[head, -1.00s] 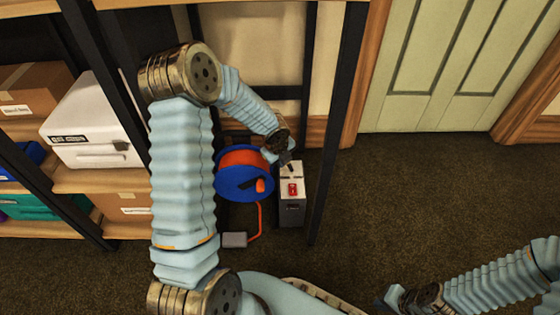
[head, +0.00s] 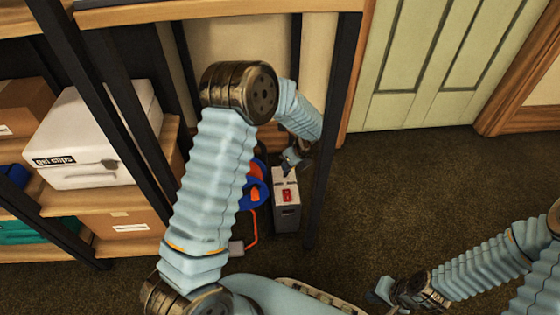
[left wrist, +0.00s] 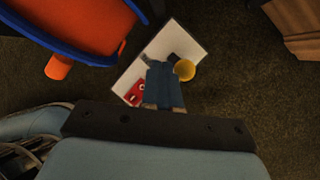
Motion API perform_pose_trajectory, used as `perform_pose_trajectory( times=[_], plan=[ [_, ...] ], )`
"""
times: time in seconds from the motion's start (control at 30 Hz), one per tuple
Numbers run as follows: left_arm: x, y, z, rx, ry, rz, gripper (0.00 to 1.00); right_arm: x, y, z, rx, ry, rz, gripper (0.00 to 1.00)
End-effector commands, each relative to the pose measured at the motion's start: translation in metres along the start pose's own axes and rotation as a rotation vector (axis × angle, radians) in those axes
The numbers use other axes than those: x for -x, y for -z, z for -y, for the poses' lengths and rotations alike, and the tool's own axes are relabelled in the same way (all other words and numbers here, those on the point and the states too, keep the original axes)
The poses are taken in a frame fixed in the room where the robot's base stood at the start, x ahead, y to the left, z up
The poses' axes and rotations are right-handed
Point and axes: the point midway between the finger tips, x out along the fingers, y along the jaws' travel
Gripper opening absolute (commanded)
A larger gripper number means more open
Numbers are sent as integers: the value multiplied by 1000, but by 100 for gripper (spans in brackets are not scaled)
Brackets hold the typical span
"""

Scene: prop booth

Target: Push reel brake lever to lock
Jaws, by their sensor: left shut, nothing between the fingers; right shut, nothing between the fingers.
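The cable reel (head: 263,192), with blue flanges and an orange drum, stands on the floor, mostly hidden behind my left arm. In the left wrist view the reel (left wrist: 90,28) fills the upper left. Beside it is a grey box (head: 286,217) with a pale top and a red switch (head: 287,196). In the wrist view a yellow knob (left wrist: 185,70) and a small dark piece show at the box top; they look like the lever, partly hidden by my fingers. My left gripper (head: 291,164) is shut and empty over the box; contact is unclear. My right gripper (head: 375,297) is shut and empty, lower right.
A shelf unit with dark posts (head: 322,160) surrounds the reel and box. A white case (head: 90,145) and cardboard boxes (head: 125,225) sit on the left shelves. An orange cord (head: 250,232) lies at the reel's foot. The carpet (head: 420,190) to the right is clear.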

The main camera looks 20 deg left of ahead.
Motion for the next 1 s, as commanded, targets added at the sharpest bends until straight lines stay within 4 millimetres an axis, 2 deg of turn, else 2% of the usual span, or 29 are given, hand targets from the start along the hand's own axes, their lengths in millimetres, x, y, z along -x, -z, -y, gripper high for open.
perform_pose_trajectory(
  times=[0.6,0.87,1.0],
  plan=[
    [-12,-3,-10,-1,3,-2,0,-5,0,-2,-1,-1,0,0],
    [-12,-3,-10,-1,4,-2,0,-5,0,-2,-1,0,-1,0],
    [-1,-4,-10,-1,6,-1,0,-2,0,-1,-1,0,-1,0]
  ],
)
